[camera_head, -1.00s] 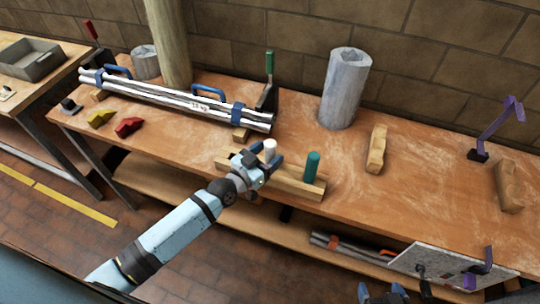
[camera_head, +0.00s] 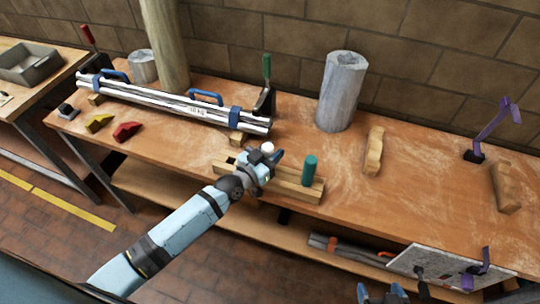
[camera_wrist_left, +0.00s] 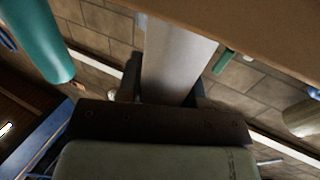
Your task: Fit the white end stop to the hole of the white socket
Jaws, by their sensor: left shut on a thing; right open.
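My left gripper (camera_head: 264,160) is shut on the white end stop (camera_head: 267,147), a short white cylinder whose rounded top shows above the fingers. In the left wrist view the end stop (camera_wrist_left: 175,55) fills the gap between the jaws. It is at the long wooden block (camera_head: 292,190); I cannot tell whether its lower end is still seated there. A teal peg (camera_head: 310,168) stands upright in the block to the right. I cannot pick out the white socket with certainty. My right gripper (camera_head: 382,294) is open at the bottom edge, partly cut off.
A grey cylinder (camera_head: 343,92), wooden pieces (camera_head: 374,152) and a purple clamp (camera_head: 490,130) stand to the right. Yellow (camera_head: 98,123) and red (camera_head: 127,131) pieces lie left. The front right bench top is clear.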

